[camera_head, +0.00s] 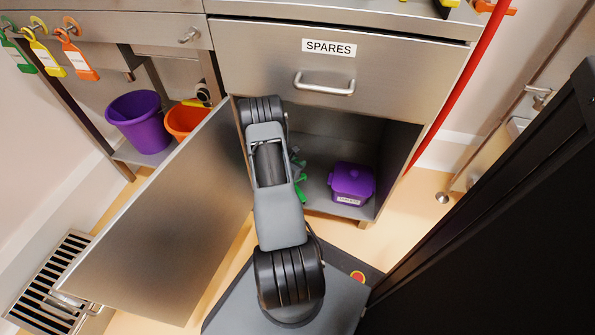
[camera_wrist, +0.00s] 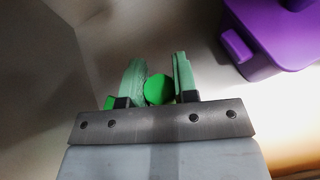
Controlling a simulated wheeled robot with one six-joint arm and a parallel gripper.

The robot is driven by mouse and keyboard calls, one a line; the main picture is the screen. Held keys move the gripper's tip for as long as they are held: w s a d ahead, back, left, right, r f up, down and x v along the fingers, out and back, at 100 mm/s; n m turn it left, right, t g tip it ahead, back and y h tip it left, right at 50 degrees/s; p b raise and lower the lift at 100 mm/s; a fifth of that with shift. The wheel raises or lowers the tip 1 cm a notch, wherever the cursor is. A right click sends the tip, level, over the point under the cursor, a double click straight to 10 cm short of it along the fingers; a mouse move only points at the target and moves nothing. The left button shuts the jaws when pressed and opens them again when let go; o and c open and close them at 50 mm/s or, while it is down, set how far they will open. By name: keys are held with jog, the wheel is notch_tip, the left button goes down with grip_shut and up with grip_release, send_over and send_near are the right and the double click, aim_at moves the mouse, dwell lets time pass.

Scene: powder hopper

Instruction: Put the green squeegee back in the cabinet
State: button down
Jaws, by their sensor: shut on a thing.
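The green squeegee (camera_wrist: 159,89) shows in the wrist view as a round green handle end between the two fingers of my gripper (camera_wrist: 158,82), with a bit more green at the left finger. My gripper is shut on it. In the head view a small part of the green squeegee (camera_head: 301,192) shows right of my arm, inside the cabinet (camera_head: 377,198) opening. My gripper (camera_head: 296,163) is mostly hidden there behind my arm. The cabinet door (camera_head: 160,215) stands open to the left. I cannot tell whether the squeegee touches the cabinet floor.
A purple lidded tub (camera_head: 351,183) stands at the right inside the cabinet; it also shows in the wrist view (camera_wrist: 275,40). The SPARES drawer (camera_head: 330,75) above is shut. A purple bucket (camera_head: 139,122) and an orange bucket (camera_head: 184,121) stand left. A red pole (camera_head: 452,92) leans right.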

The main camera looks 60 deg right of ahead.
jog(key=shift+w+d+f, duration=0.15)
jog(key=shift+w+f, duration=0.05)
jog(key=shift+f, duration=0.15)
jog(key=shift+w+d+f+b, duration=0.15)
jog(key=shift+f+b, duration=0.85)
jog(key=shift+f, duration=0.75)
jog(key=c, duration=0.9)
grip_release()
jog(key=shift+p+v, duration=2.65)
jog(key=shift+v, duration=3.4)
